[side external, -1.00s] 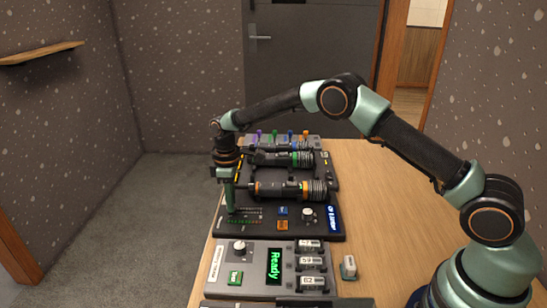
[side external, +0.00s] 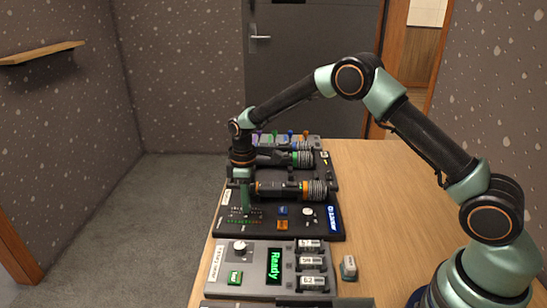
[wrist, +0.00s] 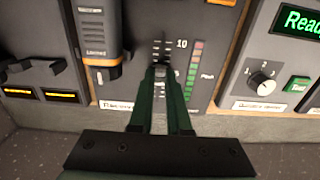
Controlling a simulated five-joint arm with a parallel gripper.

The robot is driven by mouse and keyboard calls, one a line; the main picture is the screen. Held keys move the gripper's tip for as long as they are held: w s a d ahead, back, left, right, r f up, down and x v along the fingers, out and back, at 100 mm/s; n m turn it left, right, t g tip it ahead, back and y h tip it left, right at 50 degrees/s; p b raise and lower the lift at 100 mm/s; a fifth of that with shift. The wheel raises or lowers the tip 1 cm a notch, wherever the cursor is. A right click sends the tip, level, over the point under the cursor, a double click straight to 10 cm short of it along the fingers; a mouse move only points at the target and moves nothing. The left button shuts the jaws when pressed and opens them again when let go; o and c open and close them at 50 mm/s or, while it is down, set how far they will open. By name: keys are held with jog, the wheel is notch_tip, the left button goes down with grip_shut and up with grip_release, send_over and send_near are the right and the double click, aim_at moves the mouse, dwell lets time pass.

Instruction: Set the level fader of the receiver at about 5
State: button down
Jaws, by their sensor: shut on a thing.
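The receiver (side external: 325,230) is a dark panel with a microphone lying along its far side. In the wrist view the receiver (wrist: 205,25) shows a vertical level scale with 10 at its top and a coloured peak meter (wrist: 194,75) to the right. My gripper (wrist: 161,72) has its green fingers shut on the level fader, along the scale below the 10 mark. The fader's cap is mostly hidden between the fingertips, so its exact reading cannot be told. In the side view my gripper (side external: 246,212) reaches down onto the receiver's left part.
The orange-ringed microphone (side external: 285,189) lies close behind my gripper. A grey unit with a green "Ready" display (side external: 274,266) stands in front. A small grey block (side external: 348,267) sits to its right. The wooden table (side external: 385,200) is clear at the right.

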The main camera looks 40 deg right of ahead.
jog(key=shift+w, duration=0.1)
jog(key=c, duration=0.9)
grip_release()
jog(key=shift+o, duration=0.2)
jog(key=shift+r, duration=0.15)
notch_tip(320, 180, up, 12)
